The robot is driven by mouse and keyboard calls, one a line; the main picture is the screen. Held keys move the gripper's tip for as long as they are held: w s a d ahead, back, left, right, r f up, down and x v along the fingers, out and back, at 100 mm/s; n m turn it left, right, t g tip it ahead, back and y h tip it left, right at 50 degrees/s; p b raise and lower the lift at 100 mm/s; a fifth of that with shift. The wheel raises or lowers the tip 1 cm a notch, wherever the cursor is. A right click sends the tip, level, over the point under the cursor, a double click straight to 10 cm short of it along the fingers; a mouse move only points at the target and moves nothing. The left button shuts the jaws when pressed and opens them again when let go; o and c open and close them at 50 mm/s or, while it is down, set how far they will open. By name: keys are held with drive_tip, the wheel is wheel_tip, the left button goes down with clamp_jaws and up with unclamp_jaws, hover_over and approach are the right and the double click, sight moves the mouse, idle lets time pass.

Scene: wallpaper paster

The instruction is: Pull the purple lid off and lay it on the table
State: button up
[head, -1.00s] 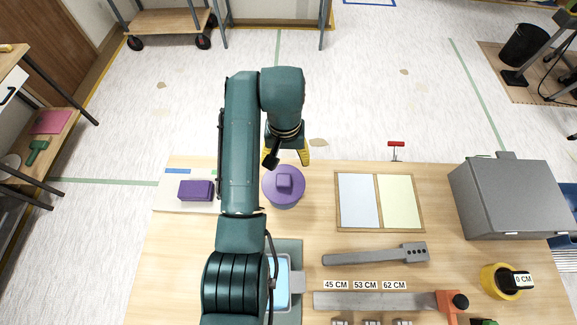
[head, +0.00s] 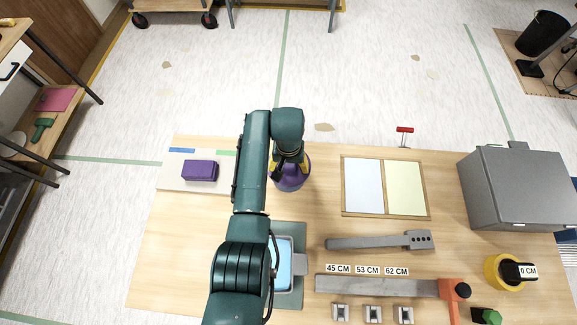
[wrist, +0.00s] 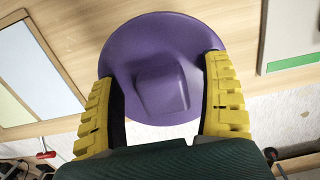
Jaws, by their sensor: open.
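The purple lid (head: 292,183) is round with a block-shaped knob in its middle, and it sits on a pot on the table, partly hidden by my arm in the head view. In the wrist view the lid (wrist: 150,32) fills the middle. My gripper (wrist: 165,78) is open, with its yellow fingers on either side of the knob (wrist: 162,88). There are gaps between the fingers and the knob. In the head view my gripper (head: 288,168) is over the lid. The wooden table (head: 180,240) is under it all.
A pale board with a purple block (head: 199,170) lies to the left. A framed two-panel board (head: 384,187), a grey tool (head: 380,242) and a grey box (head: 515,187) are to the right. A blue-filled tray (head: 284,265) is in front. Bare table shows at the front left.

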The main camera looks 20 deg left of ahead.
drive_tip(key=shift+f, duration=0.2)
drive_tip(key=c, duration=1.4)
